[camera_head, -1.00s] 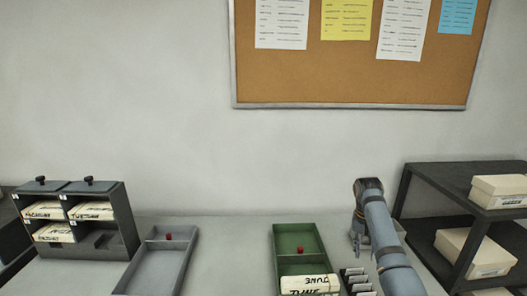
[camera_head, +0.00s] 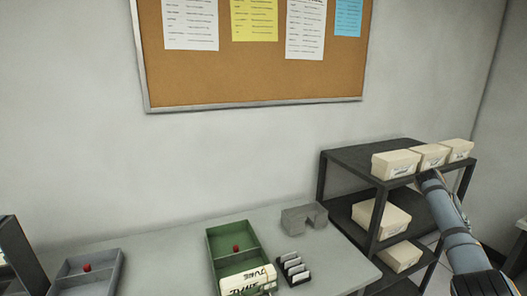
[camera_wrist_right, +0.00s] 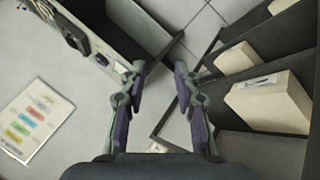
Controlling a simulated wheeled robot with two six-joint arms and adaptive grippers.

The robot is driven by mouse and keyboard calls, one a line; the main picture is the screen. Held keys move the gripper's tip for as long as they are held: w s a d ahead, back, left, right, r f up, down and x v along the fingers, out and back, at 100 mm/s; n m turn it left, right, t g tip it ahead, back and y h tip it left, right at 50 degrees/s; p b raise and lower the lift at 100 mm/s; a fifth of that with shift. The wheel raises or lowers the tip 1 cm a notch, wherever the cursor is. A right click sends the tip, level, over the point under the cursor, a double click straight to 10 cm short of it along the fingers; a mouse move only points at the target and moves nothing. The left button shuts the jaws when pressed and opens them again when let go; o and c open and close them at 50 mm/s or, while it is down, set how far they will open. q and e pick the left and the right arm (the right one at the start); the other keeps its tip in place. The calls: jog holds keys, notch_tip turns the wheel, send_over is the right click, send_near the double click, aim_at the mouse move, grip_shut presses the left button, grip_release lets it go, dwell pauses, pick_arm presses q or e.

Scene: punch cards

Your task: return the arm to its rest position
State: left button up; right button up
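My right arm (camera_head: 452,220) comes in from the lower right in the head view and reaches up in front of the dark shelf (camera_head: 345,158). Its gripper end is not clear there, near the boxes on the top tier. In the right wrist view my right gripper (camera_wrist_right: 162,82) shows two fingers spread apart with nothing between them. Below it are floor tiles, with the shelf's boxes at right and the table's side at upper left. My left arm and gripper are not in view.
The shelf holds several cream boxes (camera_head: 396,164). On the table stand a green tray (camera_head: 210,248) with a card block marked TUNE (camera_head: 248,280), a small dark rack (camera_head: 294,270), a grey notched block (camera_head: 303,219) and a grey tray (camera_head: 117,272). A corkboard (camera_head: 250,75) hangs behind.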

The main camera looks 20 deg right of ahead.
jog(key=s+d+f+n+t+h, duration=0.1)
jog(key=s+d+f+n, duration=0.15)
jog(key=f, duration=0.45)
jog(key=s+d+f+n+h, duration=0.1)
jog(key=s+d+f+n, duration=0.15)
jog(key=f, duration=0.35)
jog(key=s+d+f+n+t+h, duration=0.1)
jog(key=s+d+f+n, duration=0.15)
jog(key=f, duration=0.45)
jog(key=s+a+f+n+t+y, duration=0.1)
jog(key=s+f+n+t, duration=0.3)
jog(key=s+f+n, duration=0.7)
jog(key=s+a+f+m+g+y, duration=0.1)
jog(key=s+a+f+m+y, duration=0.3)
jog(key=a+f, duration=0.65)
jog(key=s+a+f+m, duration=0.1)
jog(key=s+a+f, duration=0.4)
jog(key=a+f, duration=0.6)
jog(key=s+a+f+y, duration=0.1)
jog(key=a+f, duration=0.2)
jog(key=a, duration=0.8)
jog(key=s+a+f+m+y, duration=0.1)
jog(key=a+f, duration=0.3)
jog(key=a, duration=0.8)
jog(key=s+a+f+m+y+b, duration=0.1)
jog(key=a+f+y, duration=0.2)
jog(key=a, duration=0.9)
jog(key=shift+s+a+f+g, duration=0.15)
jog(key=shift+a+f+g, duration=0.05)
jog(key=shift+f+g, duration=0.25)
